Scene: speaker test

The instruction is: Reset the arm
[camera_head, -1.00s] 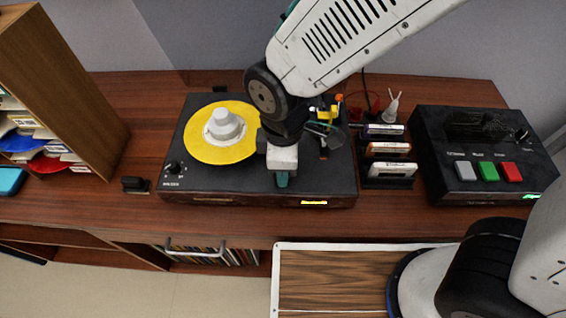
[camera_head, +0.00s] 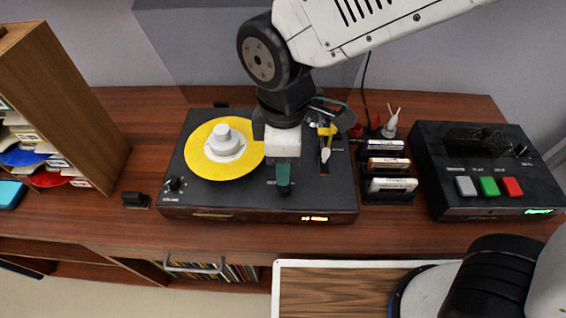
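My gripper (camera_head: 283,187) hangs from the arm over the right part of a black record player (camera_head: 190,196). Its teal fingertip end points down, and I cannot tell whether the fingers are open or shut, or whether they touch the player. A yellow record (camera_head: 207,168) with a white stepped piece (camera_head: 224,143) at its centre lies on the turntable, left of my gripper. The tonearm (camera_head: 325,153) shows just right of my gripper, partly hidden behind my wrist.
A cassette rack (camera_head: 389,198) stands right of the player. Beyond it is a black tape deck (camera_head: 455,207) with grey, green and red buttons. A wooden shelf (camera_head: 80,110) with records stands at the left. Small gaps of bare desk lie between them.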

